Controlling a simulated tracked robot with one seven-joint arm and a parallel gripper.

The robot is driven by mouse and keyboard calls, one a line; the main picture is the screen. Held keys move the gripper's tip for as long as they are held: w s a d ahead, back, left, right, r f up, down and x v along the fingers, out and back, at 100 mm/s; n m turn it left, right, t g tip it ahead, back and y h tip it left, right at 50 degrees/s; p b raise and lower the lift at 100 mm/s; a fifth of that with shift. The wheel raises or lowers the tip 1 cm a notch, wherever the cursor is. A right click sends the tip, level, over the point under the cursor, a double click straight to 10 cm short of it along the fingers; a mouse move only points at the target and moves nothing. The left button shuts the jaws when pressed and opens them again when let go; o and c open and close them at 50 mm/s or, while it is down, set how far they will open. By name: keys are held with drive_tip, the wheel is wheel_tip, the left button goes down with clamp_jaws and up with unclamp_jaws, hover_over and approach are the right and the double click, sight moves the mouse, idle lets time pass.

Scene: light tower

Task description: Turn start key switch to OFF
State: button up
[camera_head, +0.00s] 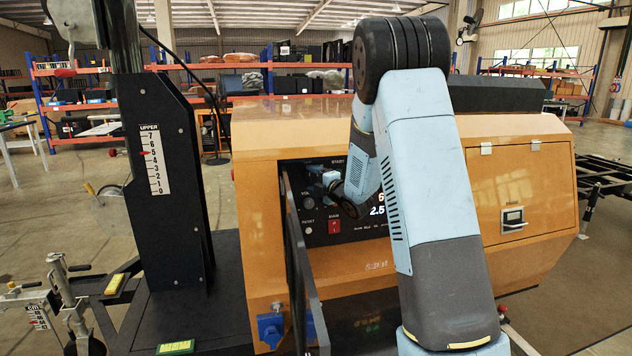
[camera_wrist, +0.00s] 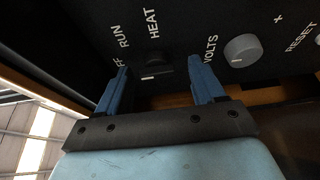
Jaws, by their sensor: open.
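The start key switch (camera_wrist: 157,66) is a small dark knob with a white mark, on the black control panel (camera_wrist: 185,25) in the wrist view. The labels HEAT, RUN and a partly hidden OFF run beside it. My gripper (camera_wrist: 158,64) is open, with one blue finger on each side of the switch; I cannot tell if either finger touches it. The white mark lies on the side toward my gripper; I cannot tell which label the switch points at. In the head view my gripper (camera_head: 328,181) is at the panel's upper part and the switch is hidden behind it.
A grey VOLTS knob (camera_wrist: 242,50) sits right of the fingers in the wrist view. A red MAIN switch (camera_head: 334,226) is lower on the panel. An open dark door (camera_head: 303,265) stands at the panel's left. The black mast (camera_head: 165,180) is further left.

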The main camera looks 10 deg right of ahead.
drive_tip(key=shift+s+d, duration=0.35)
drive_tip(key=shift+s, duration=0.15)
drive_tip(key=v, duration=1.2)
drive_tip(key=shift+s, duration=0.35)
